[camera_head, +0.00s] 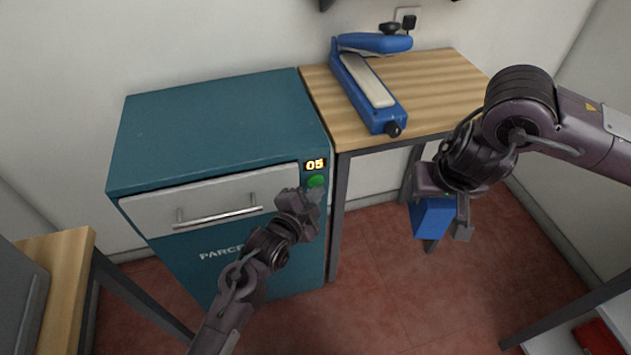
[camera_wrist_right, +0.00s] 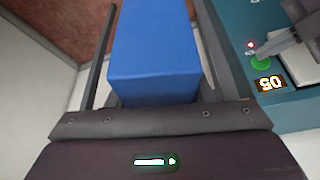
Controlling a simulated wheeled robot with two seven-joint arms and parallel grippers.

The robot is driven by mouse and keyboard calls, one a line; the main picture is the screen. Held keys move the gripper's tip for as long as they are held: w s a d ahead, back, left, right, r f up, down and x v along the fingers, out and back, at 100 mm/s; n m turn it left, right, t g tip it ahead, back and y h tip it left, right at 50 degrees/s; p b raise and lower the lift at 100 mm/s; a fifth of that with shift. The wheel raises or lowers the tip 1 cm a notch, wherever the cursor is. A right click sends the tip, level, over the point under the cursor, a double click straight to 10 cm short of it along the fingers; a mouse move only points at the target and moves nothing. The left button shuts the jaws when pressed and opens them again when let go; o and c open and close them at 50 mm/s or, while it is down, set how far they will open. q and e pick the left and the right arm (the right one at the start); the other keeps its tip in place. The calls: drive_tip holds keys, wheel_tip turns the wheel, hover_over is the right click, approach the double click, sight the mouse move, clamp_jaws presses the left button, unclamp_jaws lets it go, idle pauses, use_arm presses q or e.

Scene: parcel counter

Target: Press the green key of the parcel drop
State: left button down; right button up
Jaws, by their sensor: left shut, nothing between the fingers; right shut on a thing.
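The parcel drop (camera_head: 210,120) is a teal cabinet with a pale front flap (camera_head: 160,210) that looks shut. In the right wrist view the left fingertip (camera_wrist_right: 262,48) overlaps the green key's edge (camera_wrist_right: 262,64). My right gripper (camera_head: 440,212) is shut on a blue box (camera_head: 432,220), held in the air right of the cabinet.
A wooden table (camera_head: 440,80) stands right of the cabinet, with a blue sealer (camera_head: 370,90) on it. Another wooden-topped table (camera_head: 65,265) is at the left. A shelf with a red item (camera_head: 597,338) is at the lower right. Red floor (camera_head: 390,310) between is open.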

idle(0.6)
use_arm(q)
drive_tip(key=shift+w+a, duration=0.15)
drive_tip(key=shift+w, duration=0.25)
use_arm(e)
drive_tip(key=shift+r, duration=0.2)
use_arm(q)
drive_tip(key=shift+w, duration=0.1)
use_arm(e)
drive_tip(key=shift+r, duration=0.1)
drive_tip(key=shift+r+p, duration=0.3)
drive_tip(key=shift+p, duration=0.3)
use_arm(q)
drive_tip(key=shift+s, duration=0.55)
use_arm(e)
drive_tip(key=shift+r, duration=0.1)
